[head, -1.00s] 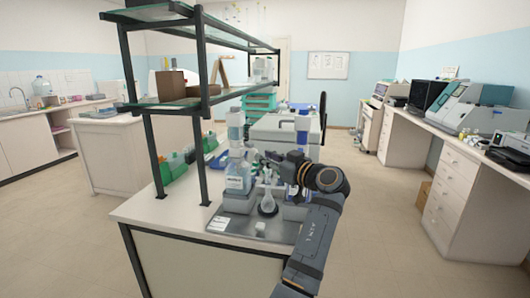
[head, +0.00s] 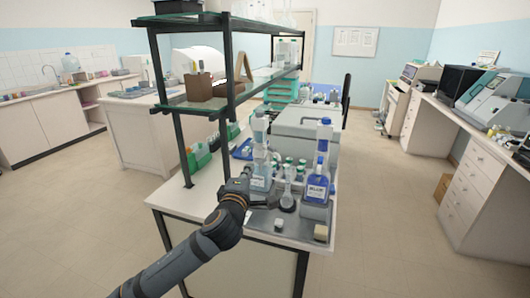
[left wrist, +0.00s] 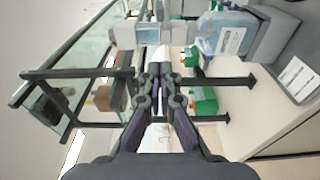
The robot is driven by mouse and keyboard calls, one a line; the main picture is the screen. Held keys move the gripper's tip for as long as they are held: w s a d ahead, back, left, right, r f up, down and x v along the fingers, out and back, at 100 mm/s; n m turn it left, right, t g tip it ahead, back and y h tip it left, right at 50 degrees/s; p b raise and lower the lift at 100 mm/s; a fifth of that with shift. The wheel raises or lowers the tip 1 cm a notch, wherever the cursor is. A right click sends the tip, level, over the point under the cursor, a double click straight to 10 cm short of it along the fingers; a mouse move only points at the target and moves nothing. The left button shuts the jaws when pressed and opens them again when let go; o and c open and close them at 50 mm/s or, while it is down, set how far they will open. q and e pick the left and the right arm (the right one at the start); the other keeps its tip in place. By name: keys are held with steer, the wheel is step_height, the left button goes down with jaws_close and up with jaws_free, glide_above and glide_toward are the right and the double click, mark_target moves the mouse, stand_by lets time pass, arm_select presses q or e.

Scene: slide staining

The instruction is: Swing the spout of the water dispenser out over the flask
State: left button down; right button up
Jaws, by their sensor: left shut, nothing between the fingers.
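The water dispenser (head: 260,181) is the pale, clear bottle with a white label and tall pump head, at the left of the pair on the bench. The flask (head: 287,200) stands to its right, with a round bottom and a long thin neck. My left gripper (head: 247,171) is shut and empty, close to the left side of the dispenser; touching or apart is unclear. The spout cannot be clearly made out. In the left wrist view the labelled bottle (left wrist: 228,38) is at the upper right, clear of my shut fingertips (left wrist: 160,70). My right gripper is out of view.
A bottle labelled BLUE (head: 316,190) stands right of the flask. A small beige block (head: 321,233) and a small jar (head: 279,225) sit on the grey tray in front. A glass shelf on black posts (head: 227,90) rises to the left. Green racks (head: 197,158) stand behind my gripper.

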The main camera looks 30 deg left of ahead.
arm_select(q)
steer(key=p, duration=0.3)
glide_toward(268, 148)
steer(key=w+a, duration=0.2)
steer(key=a, duration=0.2)
steer(key=w+d, duration=0.1)
steer(key=w+p, duration=0.1)
steer(key=w, duration=0.1)
steer(key=shift+w+d+p, duration=0.15)
steer(key=shift+d+p, duration=0.15)
steer(key=shift+d, duration=0.1)
steer(key=shift+w, duration=0.1)
steer(key=shift+f, duration=0.1)
steer(key=shift+a, duration=0.1)
